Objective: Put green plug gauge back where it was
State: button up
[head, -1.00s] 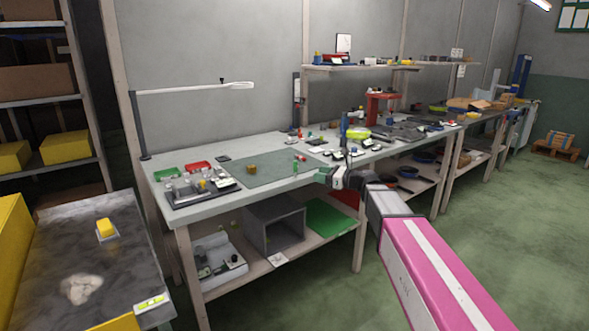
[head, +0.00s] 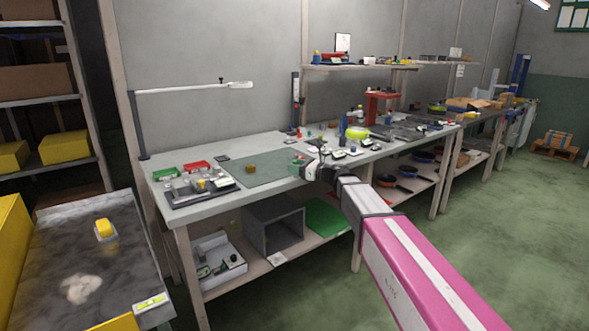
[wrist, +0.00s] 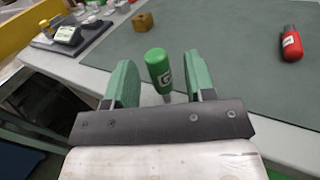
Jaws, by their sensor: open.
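The green plug gauge (wrist: 159,68) stands near the front edge of the green-grey mat, seen between my fingers in the wrist view. It has a green cylinder handle with a white letter mark and a grey metal lower end. My gripper (wrist: 143,80) is open, with one green finger on each side of the gauge; I cannot tell whether either touches it. In the head view my gripper (head: 300,163) is over the front of the workbench and hides the gauge. A red plug gauge (wrist: 291,44) lies on the mat to the right.
The mat (wrist: 215,35) is mostly bare, with a small brass-coloured block (wrist: 142,21) on it. A dark tray of measuring tools (head: 200,190) stands at the left of the bench. Red and green bins (head: 197,165) stand behind it.

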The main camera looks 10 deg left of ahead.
jog(key=shift+w+a, duration=0.1)
jog(key=shift+a, duration=0.4)
grip_shut()
jog(key=shift+r, duration=0.1)
